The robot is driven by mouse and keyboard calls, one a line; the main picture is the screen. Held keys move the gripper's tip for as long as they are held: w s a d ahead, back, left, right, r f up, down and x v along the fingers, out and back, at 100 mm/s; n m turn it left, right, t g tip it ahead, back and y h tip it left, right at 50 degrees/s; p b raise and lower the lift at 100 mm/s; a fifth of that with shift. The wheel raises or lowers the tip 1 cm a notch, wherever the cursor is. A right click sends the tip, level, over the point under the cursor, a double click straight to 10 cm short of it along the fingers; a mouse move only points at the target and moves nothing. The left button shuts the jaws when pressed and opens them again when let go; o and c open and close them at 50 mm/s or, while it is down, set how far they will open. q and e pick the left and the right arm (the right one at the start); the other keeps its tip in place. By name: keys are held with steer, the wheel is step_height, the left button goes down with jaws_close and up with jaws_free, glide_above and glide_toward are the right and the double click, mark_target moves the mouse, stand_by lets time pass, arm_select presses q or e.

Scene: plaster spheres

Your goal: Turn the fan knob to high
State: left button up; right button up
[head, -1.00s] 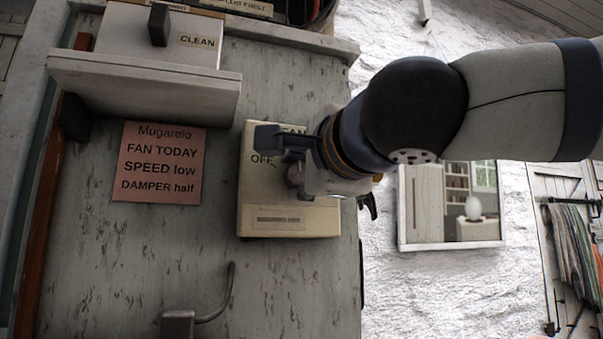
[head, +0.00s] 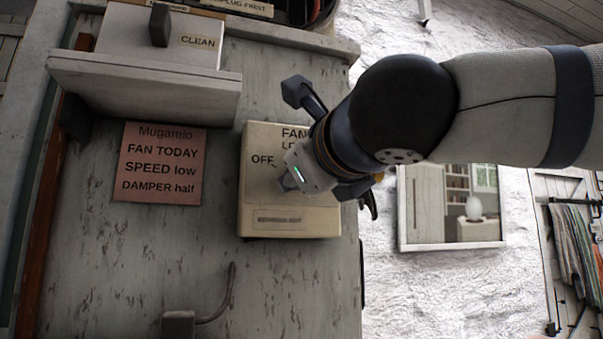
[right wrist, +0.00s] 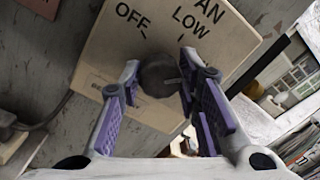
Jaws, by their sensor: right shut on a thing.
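The fan box (head: 290,222) is a cream box on the grey panel, with the words FAN, OFF and part of LOW showing. Its round grey knob (right wrist: 158,75) shows in the right wrist view between my fingers, below the OFF and LOW marks. My right gripper (head: 291,180) is at the box face and is shut on the knob; it also shows in the right wrist view (right wrist: 160,72), one finger on either side. In the head view my gripper hides most of the knob. No HIGH label is visible, and I cannot tell the knob's setting. My left gripper is not in view.
A pink card (head: 160,163) left of the box reads FAN TODAY, SPEED low, DAMPER half. A pale ledge (head: 145,85) juts out above it. A framed mirror or picture (head: 450,205) is at right.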

steer(key=shift+r+m, duration=0.15)
steer(key=shift+m, duration=1.45)
steer(key=o, duration=1.1)
steer(key=shift+o, duration=0.2)
step_height(320, 180, up, 10)
